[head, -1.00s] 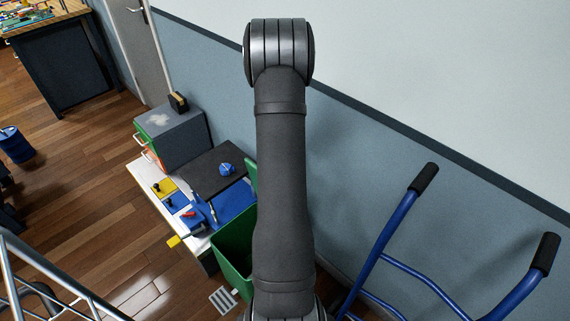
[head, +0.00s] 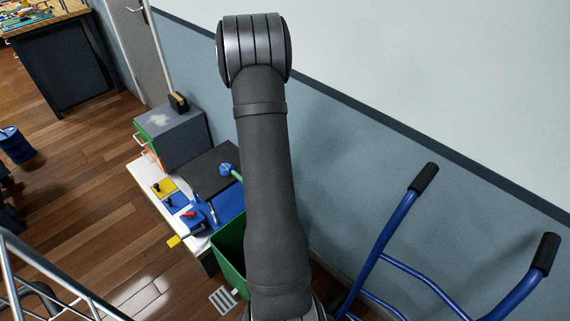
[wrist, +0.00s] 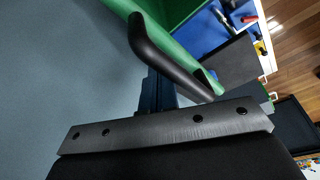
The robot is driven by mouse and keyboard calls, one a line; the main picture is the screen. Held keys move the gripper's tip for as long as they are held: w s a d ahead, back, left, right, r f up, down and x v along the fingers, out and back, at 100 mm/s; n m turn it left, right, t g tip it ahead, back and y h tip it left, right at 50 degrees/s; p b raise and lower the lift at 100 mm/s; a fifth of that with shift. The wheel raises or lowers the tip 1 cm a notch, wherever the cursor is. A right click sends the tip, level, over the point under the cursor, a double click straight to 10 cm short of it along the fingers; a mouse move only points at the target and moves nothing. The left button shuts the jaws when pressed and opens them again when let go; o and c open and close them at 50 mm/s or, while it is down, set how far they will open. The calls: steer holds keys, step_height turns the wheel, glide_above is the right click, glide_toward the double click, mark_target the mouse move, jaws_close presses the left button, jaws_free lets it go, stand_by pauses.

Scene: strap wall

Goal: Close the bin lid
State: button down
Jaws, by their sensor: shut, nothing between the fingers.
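The green bin (head: 230,252) stands low at the centre in the head view, partly hidden behind my arm. Its raised green lid (head: 236,174) shows only as a sliver beside my arm. In the wrist view the lid (wrist: 178,50) runs diagonally at the top, with a thick black bar (wrist: 165,52) along its edge. My gripper (wrist: 154,92) is shut and empty; its dark fingers reach up beside the lid, partly covered by the bar. Whether they touch it I cannot tell. The gripper is hidden behind my arm in the head view.
A white bench (head: 148,180) with a blue and black fixture and a grey cabinet (head: 175,135) stands left of the bin. A blue hand truck (head: 385,240) stands to the right. The blue-grey wall (head: 345,150) is close behind my arm.

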step_height(320, 180, up, 8)
steer(key=s+a, duration=0.2)
steer(key=shift+s+a+f, duration=0.2)
steer(key=shift+s+f, duration=0.05)
stand_by(0.8)
steer(key=shift+f, duration=0.1)
stand_by(1.1)
steer(key=x, duration=0.2)
steer(key=s+x, duration=0.1)
steer(key=x, duration=0.4)
steer(key=shift+s+d+f, duration=0.15)
steer(key=shift+d+f, duration=0.25)
steer(key=shift+f, duration=0.1)
steer(key=shift+r, duration=0.1)
